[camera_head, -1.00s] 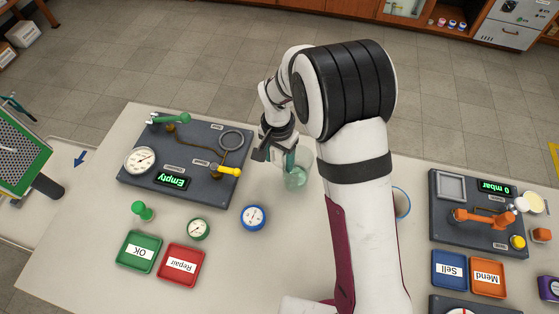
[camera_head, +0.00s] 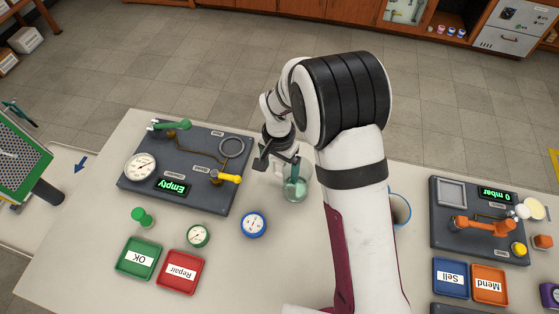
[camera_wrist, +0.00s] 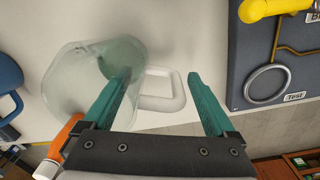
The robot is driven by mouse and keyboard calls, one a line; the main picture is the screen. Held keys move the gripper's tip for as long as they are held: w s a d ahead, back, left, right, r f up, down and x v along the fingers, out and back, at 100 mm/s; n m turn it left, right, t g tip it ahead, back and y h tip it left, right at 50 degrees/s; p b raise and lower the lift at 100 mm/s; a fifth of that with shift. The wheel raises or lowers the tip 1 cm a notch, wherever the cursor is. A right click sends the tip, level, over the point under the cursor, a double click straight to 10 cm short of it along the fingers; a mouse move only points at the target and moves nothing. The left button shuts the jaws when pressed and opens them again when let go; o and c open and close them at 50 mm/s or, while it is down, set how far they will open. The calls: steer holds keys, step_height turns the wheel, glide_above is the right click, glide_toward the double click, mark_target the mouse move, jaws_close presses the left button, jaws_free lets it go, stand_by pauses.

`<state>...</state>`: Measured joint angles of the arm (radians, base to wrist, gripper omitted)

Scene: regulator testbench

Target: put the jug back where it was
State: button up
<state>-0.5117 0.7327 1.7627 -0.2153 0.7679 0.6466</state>
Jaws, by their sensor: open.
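The jug (camera_head: 298,190) is clear greenish glass with a loop handle. It appears to stand on the table, right of the dark test board and partly hidden behind my arm. In the wrist view the jug (camera_wrist: 75,75) fills the left side, its mouth towards the camera. Its handle (camera_wrist: 165,90) lies between my two teal fingers, with a visible gap to the right finger. My gripper (camera_head: 280,168) is open at the jug; it also shows in the wrist view (camera_wrist: 160,95). The left finger overlaps the jug's wall in view; contact cannot be told.
The dark board (camera_head: 200,150) bears a grey ring (camera_head: 231,147), a yellow-handled valve (camera_head: 228,178) and a display (camera_head: 173,187) reading "Empty". A blue gauge (camera_head: 254,224), green gauge (camera_head: 198,235), and green and red trays lie in front. A cup (camera_head: 400,208) stands right of my arm.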

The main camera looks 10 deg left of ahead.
step_height(320, 180, up, 10)
steer(key=shift+a+r, duration=0.1)
steer(key=shift+r, duration=0.65)
steer(key=shift+s+d+r, duration=0.1)
steer(key=shift+d+r, duration=0.15)
steer(key=shift+d, duration=0.05)
steer(key=s+d+r, duration=0.5)
steer(key=d+r, duration=0.1)
steer(key=d, duration=0.2)
steer(key=s+d+m+y, duration=0.1)
steer(key=s+d, duration=0.3)
steer(key=s, duration=0.5)
steer(key=s+d+m+y, duration=0.1)
steer(key=s+d, duration=0.3)
steer(key=s, duration=0.5)
steer(key=shift+r, duration=0.3)
